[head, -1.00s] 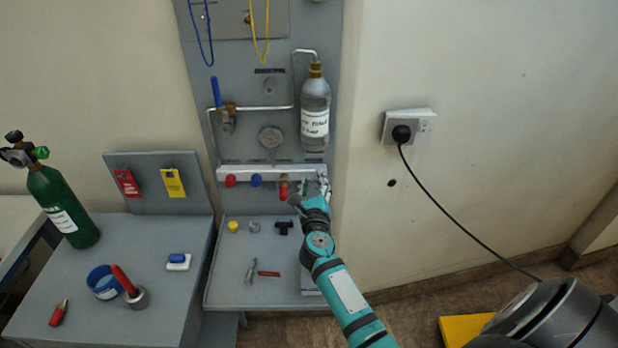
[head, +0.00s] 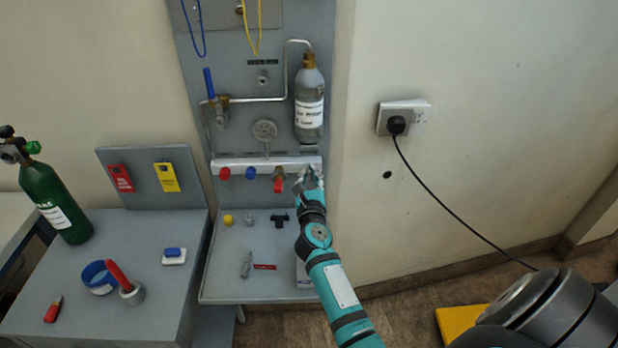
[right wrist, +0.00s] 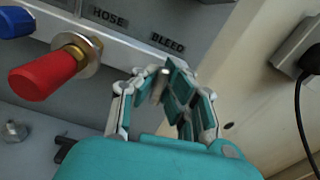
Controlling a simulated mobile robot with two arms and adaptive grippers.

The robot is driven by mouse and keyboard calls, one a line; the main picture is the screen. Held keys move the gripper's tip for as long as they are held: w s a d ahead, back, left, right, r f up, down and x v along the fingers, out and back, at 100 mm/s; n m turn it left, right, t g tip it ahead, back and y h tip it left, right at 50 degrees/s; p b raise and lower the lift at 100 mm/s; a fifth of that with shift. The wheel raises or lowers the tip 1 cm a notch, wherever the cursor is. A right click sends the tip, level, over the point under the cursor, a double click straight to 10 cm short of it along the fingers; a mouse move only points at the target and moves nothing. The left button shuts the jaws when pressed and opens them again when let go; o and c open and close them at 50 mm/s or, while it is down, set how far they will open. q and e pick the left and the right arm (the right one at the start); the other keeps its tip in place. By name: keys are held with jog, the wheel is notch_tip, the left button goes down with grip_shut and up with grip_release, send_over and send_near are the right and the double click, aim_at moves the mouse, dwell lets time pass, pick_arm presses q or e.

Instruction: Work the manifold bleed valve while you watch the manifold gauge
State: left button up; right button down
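The white manifold (head: 240,164) runs across the grey wall panel, with a red, a blue and another red knob along its front. The round manifold gauge (head: 265,130) stands above it; its needle is too small to read. My right gripper (head: 309,178) is at the manifold's right end. In the right wrist view its fingers (right wrist: 160,88) are partly closed below the BLEED label (right wrist: 168,42). A small pale metal part, seemingly the bleed valve (right wrist: 164,72), shows between the fingertips; I cannot tell if they grip it. My left gripper is out of view.
The red hose knob (right wrist: 45,76) is close left of the fingers. A bottle (head: 309,100) hangs above the manifold. A shelf (head: 225,288) with small fittings is below. A wall socket (head: 402,117) with a black cable is at the right. A green cylinder (head: 55,205) stands left.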

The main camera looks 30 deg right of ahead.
jog(key=shift+m, duration=0.8)
jog(key=c, duration=2)
grip_release()
jog(key=o, duration=0.6)
